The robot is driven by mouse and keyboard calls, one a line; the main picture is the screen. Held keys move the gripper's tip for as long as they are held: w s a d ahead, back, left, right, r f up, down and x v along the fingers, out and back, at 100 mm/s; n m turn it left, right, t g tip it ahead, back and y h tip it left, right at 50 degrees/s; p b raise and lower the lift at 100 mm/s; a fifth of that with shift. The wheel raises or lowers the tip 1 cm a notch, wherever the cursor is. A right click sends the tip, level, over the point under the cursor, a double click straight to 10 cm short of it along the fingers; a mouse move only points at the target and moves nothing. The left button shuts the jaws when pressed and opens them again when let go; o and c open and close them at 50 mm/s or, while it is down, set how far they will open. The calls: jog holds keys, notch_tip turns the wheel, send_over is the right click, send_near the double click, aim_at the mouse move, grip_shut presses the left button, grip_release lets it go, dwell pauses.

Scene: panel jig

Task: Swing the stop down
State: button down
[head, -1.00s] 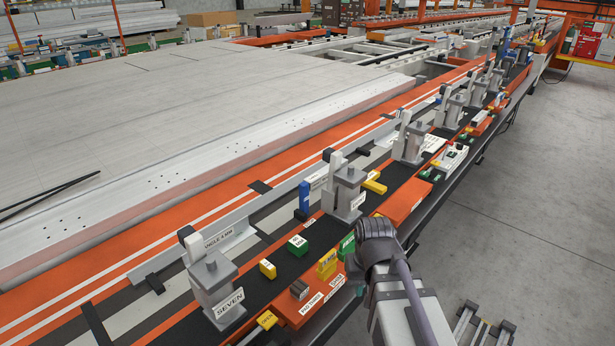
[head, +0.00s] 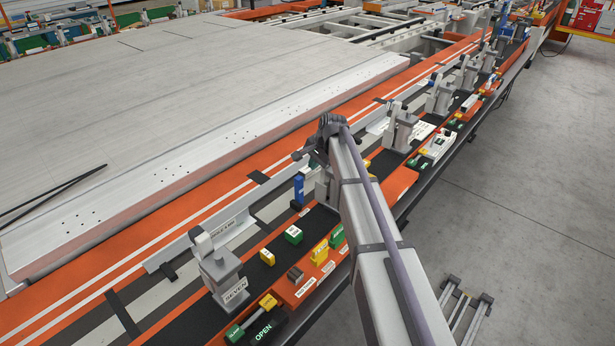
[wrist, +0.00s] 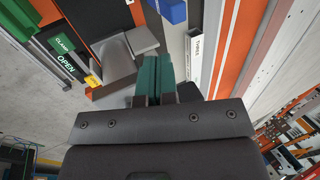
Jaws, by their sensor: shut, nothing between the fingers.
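Grey posts with pale upright stop pieces stand along the black strip. The near one is labelled SEVEN (head: 219,275), with its pale stop (head: 201,241) upright. The middle post (head: 322,186) is mostly hidden behind my arm. In the wrist view a grey post (wrist: 112,66) and a paler grey block (wrist: 141,40) lie just left of my gripper (wrist: 156,60). Its teal-tipped fingers are together with nothing between them. I cannot tell whether they touch the block. In the head view the fingertips are not clear.
A blue block (head: 298,190) stands left of my arm; blue also shows at the top of the wrist view (wrist: 172,10). Green CLAMP (wrist: 61,43) and black OPEN (wrist: 66,65) plates are at upper left.

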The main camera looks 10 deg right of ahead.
jog(key=b, duration=0.8)
send_over(302, 188)
jog(key=s+d, duration=0.2)
notch_tip(302, 188, down, 9)
jog(key=shift+w+a+f+b, duration=0.2)
jog(key=shift+a+b, duration=0.2)
jog(key=shift+b, duration=0.1)
jog(key=shift+r, duration=0.1)
jog(key=shift+w+r, duration=0.1)
